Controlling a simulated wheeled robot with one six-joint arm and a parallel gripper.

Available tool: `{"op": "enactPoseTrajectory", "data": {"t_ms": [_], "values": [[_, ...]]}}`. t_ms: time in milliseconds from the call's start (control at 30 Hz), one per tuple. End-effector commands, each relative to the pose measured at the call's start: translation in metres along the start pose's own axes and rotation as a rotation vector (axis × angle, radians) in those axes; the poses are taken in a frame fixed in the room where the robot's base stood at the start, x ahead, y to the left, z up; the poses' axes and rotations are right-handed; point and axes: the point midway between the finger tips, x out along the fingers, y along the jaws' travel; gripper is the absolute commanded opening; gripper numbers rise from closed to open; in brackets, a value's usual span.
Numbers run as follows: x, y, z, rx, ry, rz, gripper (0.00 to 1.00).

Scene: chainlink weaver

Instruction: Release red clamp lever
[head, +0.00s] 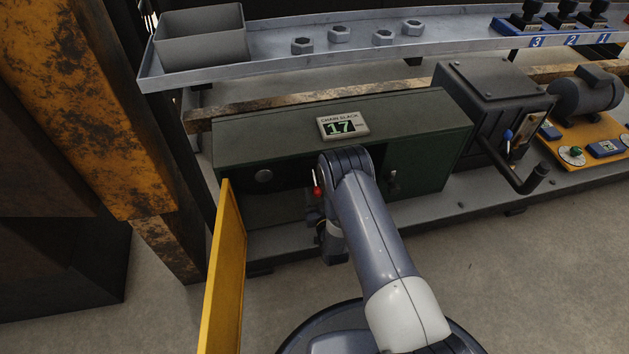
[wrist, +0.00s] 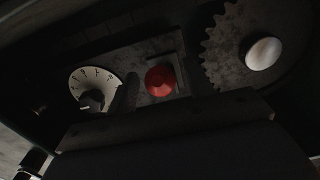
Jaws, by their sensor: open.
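The red clamp lever's round red end (wrist: 160,80) shows near the middle of the wrist view, on a dark plate inside the machine. In the head view a small red part (head: 317,191) shows just left of my arm, at the open front of the green cabinet (head: 230,140); it looks like the same lever. My gripper (head: 313,212) is open, mostly hidden beside my wrist at the cabinet opening. Its fingertips are not clear in either view, and I cannot tell whether it touches the lever. A display (head: 343,126) on the cabinet reads 17.
A white dial (wrist: 94,82) lies left of the red end and a toothed gear (wrist: 255,45) to its right. A yellow door (head: 224,270) stands open on the left. A crank box (head: 490,110) is at right. Several nuts lie on the shelf (head: 260,60).

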Motion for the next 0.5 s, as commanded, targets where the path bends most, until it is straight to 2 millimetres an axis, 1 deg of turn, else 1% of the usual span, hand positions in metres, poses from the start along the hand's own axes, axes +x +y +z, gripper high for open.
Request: {"op": "enactPoseTrajectory", "data": {"t_ms": [367,500], "values": [[-0.0024,-0.0007,-0.0002,0.000,0.001,0.000,0.50],[-0.0023,-0.0006,-0.0002,0.000,0.001,0.000,0.38]]}}
